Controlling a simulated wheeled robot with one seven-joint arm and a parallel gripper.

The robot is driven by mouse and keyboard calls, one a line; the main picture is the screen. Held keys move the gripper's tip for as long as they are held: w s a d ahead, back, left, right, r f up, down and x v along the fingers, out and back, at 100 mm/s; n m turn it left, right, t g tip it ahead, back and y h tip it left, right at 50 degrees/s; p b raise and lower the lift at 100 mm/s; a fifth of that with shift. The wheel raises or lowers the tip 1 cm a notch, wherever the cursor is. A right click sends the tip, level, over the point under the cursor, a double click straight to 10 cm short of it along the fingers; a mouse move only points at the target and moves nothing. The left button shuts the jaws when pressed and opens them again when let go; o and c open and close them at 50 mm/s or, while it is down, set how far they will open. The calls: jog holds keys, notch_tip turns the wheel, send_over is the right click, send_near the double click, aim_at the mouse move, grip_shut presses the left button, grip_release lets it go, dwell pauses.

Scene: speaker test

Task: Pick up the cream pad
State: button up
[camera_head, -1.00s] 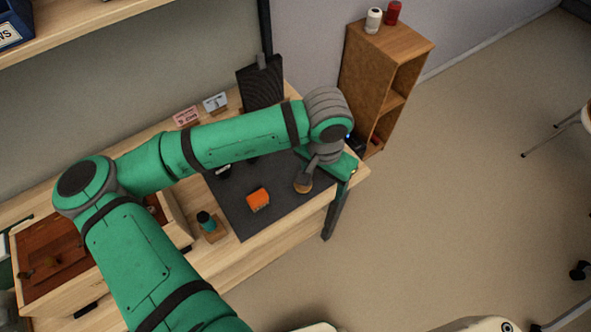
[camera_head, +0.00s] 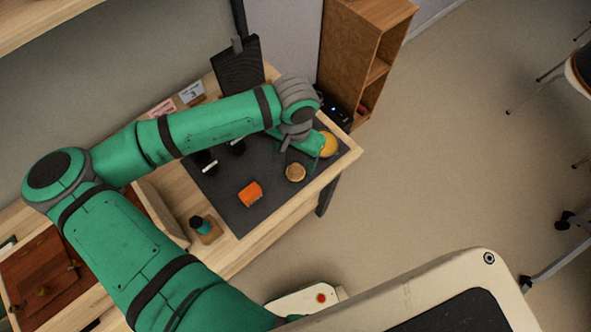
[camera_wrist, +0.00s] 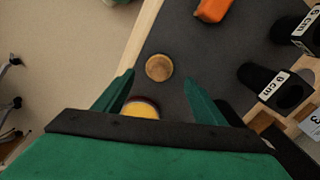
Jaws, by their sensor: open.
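A round tan disc (camera_head: 295,172) lies on the dark mat near the table's front edge; it also shows in the wrist view (camera_wrist: 159,67), just beyond the gap between my fingertips. A round yellow thing (camera_head: 328,144) is at the mat's right end. In the wrist view a pale yellow top with a dark rim (camera_wrist: 141,108) shows between my fingers, partly hidden by my gripper's body. I cannot tell for sure which of these is the cream pad. My gripper (camera_wrist: 158,79) is open, with nothing held, and hangs above the mat's right part (camera_head: 298,157).
An orange block (camera_head: 250,193) lies on the dark mat (camera_head: 222,197). Black cylinders labelled "0 cm" (camera_wrist: 277,88) stand to the right in the wrist view. A teal-and-black item (camera_head: 202,226) stands by the mat's left corner. A wooden shelf (camera_head: 352,55) stands behind the table.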

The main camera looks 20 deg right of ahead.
aim_at(296, 167)
notch_tip(296, 167, down, 5)
jog(key=shift+d, duration=0.1)
dwell(0.3)
jog(key=c, duration=1.2)
jog(key=shift+r, duration=0.1)
jog(key=shift+c, duration=0.2)
jog(key=shift+r, duration=0.4)
notch_tip(296, 167, up, 2)
jog(key=shift+r, duration=0.25)
jog(key=s+d+r, duration=0.8)
jog(key=s+r, duration=0.1)
jog(key=s, duration=0.2)
jog(key=shift+s+r, duration=0.25)
jog(key=shift+r, duration=0.05)
